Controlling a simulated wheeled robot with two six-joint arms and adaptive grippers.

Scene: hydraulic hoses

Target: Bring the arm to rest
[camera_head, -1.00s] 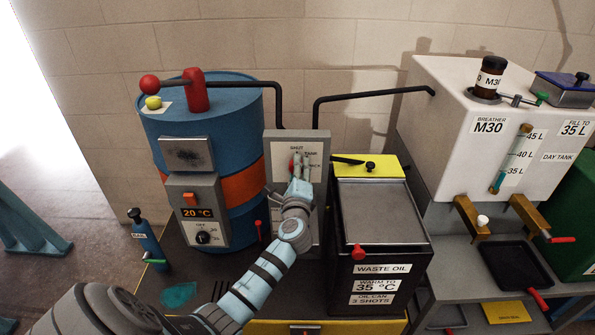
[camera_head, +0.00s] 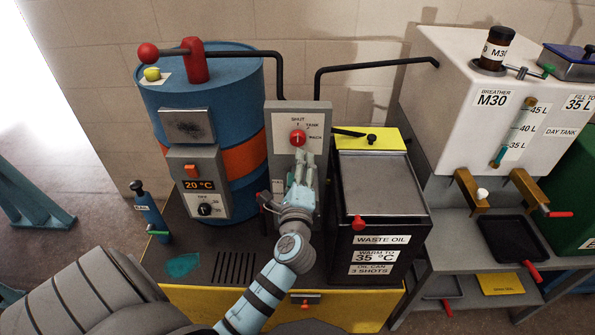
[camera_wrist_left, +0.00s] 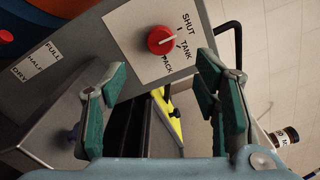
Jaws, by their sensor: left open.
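My left gripper (camera_head: 304,160) is open and empty in the head view, just below a red knob (camera_head: 298,138) on a grey upright panel (camera_head: 283,150). In the left wrist view, its two green-padded fingers (camera_wrist_left: 162,72) stand wide apart with nothing between them. The knob (camera_wrist_left: 160,39) shows there beyond the fingertips, clear of them. The knob's white mark points roughly toward the SHUT and TANK labels; which one exactly I cannot tell. My right gripper is out of view.
A blue drum (camera_head: 235,95) with a temperature box (camera_head: 198,185) stands left of the panel. A black waste oil box (camera_head: 380,240) stands close on the right. Farther right are a white day tank (camera_head: 455,120) and a black tray (camera_head: 514,240).

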